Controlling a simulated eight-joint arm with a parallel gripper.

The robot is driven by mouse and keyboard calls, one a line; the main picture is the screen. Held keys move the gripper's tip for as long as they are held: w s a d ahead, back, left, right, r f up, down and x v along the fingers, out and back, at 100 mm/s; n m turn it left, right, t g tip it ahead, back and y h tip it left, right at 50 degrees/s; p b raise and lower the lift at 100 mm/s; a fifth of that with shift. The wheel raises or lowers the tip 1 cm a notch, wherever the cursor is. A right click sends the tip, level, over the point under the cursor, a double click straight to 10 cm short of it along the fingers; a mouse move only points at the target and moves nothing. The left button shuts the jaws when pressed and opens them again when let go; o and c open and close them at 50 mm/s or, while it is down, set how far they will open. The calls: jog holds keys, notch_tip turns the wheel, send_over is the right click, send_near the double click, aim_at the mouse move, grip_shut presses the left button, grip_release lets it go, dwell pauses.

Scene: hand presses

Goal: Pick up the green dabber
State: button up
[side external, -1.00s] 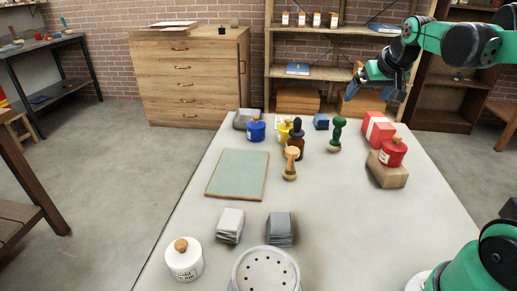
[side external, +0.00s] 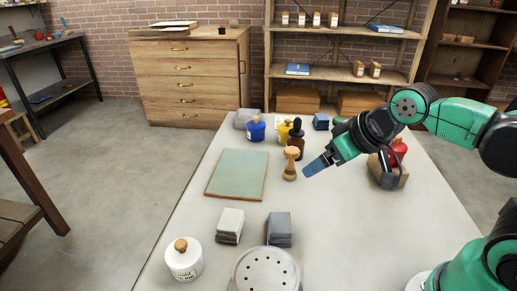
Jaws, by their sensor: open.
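The green dabber (side external: 339,120) is mostly hidden behind my arm in the side external view; only a bit of its green top shows above the wrist. My gripper (side external: 351,172) is open and empty, its two fingers spread wide over the right half of the table, in front of the dabber as seen from this camera. One blue-grey finger points left toward a wooden-topped dabber (side external: 290,162). I cannot tell how far the gripper is from the green dabber.
A green mat (side external: 237,175) lies left of centre. Grey stacks (side external: 230,226), a white pot (side external: 184,262) and a perforated round container (side external: 266,270) are in front.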

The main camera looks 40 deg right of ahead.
dwell(0.4)
jog(key=w+d+r+m+y, duration=0.2)
jog(key=w+d+r+m, duration=0.3)
jog(key=m, duration=0.6)
jog(key=w+d+f+m+t, duration=0.1)
jog(key=w+d+m+t, duration=0.15)
jog(key=d+m, duration=0.8)
jog(key=w+d+m+t, duration=0.2)
jog(key=d+m+t, duration=0.2)
jog(key=d+m, duration=0.7)
jog(key=shift+m+g+y, duration=0.25)
jog(key=shift+m+y, duration=0.25)
jog(key=shift+m, duration=0.05)
jog(key=shift+w+a+f, duration=0.35)
jog(key=shift+w+f, duration=0.55)
jog(key=shift+f, duration=1)
jog(key=shift+w+a+f, duration=0.4)
jog(key=shift+w+f, duration=0.55)
jog(key=shift+f, duration=1)
jog(key=shift+w+a+f, duration=0.35)
jog(key=shift+w+f, duration=0.55)
jog(key=shift+f, duration=1)
